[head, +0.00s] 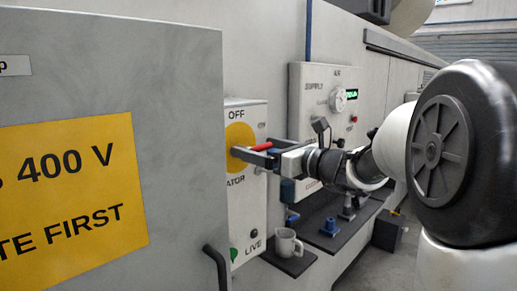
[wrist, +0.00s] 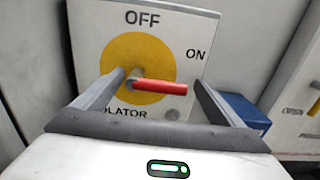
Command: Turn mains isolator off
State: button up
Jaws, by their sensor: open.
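The mains isolator (wrist: 175,20) is a pale box with a yellow disc (wrist: 140,48), marked OFF at the top and ON at the right. Its red handle (wrist: 160,87) lies nearly level and points right, on the ON side. In the head view the yellow disc (head: 238,134) and part of the red handle (head: 261,146) show behind my gripper (head: 250,154). In the wrist view my gripper (wrist: 158,82) is open, with one finger on each side of the handle. Whether a finger touches it, I cannot tell. A green spot (head: 233,254) shows near the word LIVE.
An open grey door (head: 105,80) with a yellow 400 V sign (head: 75,185) fills the left. A supply panel (head: 315,85) with a dial (head: 340,100) stands to the right. A mug (head: 287,243) sits on a shelf below. A blue block (wrist: 243,110) is right of my gripper.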

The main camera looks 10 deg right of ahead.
jog(key=c, duration=1.4)
jog(key=shift+c, duration=0.2)
